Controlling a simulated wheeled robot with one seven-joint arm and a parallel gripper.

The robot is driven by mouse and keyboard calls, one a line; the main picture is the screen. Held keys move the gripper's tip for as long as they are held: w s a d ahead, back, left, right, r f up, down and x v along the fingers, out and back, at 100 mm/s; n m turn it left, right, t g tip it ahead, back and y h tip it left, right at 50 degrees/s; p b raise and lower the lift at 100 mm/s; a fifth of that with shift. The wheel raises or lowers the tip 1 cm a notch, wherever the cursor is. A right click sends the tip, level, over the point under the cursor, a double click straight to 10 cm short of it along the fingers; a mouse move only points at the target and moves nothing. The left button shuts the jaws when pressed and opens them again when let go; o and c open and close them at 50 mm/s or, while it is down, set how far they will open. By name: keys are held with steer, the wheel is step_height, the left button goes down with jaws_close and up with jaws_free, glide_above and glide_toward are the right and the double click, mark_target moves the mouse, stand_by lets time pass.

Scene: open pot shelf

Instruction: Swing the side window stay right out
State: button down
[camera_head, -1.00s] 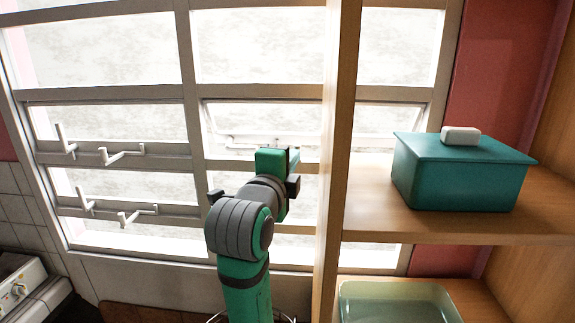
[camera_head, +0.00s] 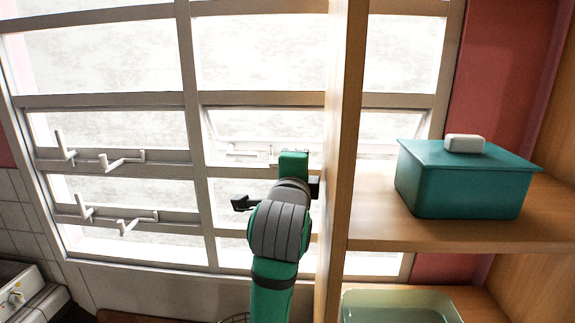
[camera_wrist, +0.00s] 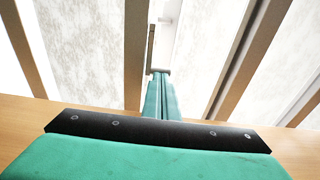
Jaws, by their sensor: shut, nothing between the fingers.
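The side window stay (camera_head: 250,153) is a thin pale bar at the sill of the middle window, left of the wooden upright. My arm hides part of it in the head view, and glare makes its exact angle hard to tell. My gripper (camera_head: 293,158) reaches up to the right part of that window; its fingertips are hidden there. In the wrist view my gripper (camera_wrist: 159,76) is shut, with its fingers together and empty. Its tips are right by a small white fitting (camera_wrist: 161,71) on the window frame; I cannot tell whether they touch it.
The wooden shelf upright (camera_head: 343,150) stands close on the right of my arm. A teal lidded box (camera_head: 460,185) with a white knob sits on the shelf, above a pale green dish (camera_head: 395,305). Several white window handles (camera_head: 120,162) stick out from the left windows.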

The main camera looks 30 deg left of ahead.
stand_by(0.4)
steer(key=v, duration=1)
steer(key=shift+s+d, duration=0.15)
steer(key=shift+s, duration=0.2)
